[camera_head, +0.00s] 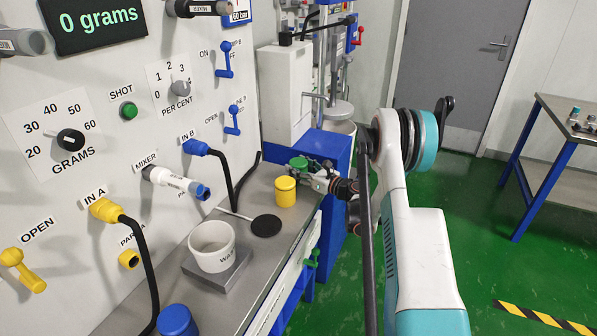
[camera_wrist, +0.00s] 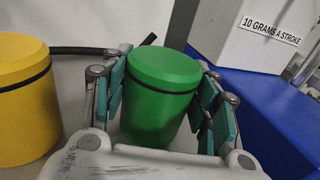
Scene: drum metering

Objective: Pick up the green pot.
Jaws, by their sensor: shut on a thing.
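The green pot (camera_wrist: 160,95) stands between the teal-padded fingers of my gripper (camera_wrist: 165,105) in the wrist view. It has a green lid with a dark band below it. The pads press on both its sides, so my gripper is shut on it. In the head view the green pot (camera_head: 299,162) shows at the back of the steel bench, partly hidden by my gripper (camera_head: 312,174). I cannot tell whether it still touches the bench.
A yellow pot (camera_head: 285,191) stands close by on the bench (camera_head: 262,262); it also shows at the left in the wrist view (camera_wrist: 24,100). A white bucket (camera_head: 212,246), a black round paddle (camera_head: 266,226) and a blue pot (camera_head: 177,321) are nearer. A black hose (camera_head: 231,185) hangs behind.

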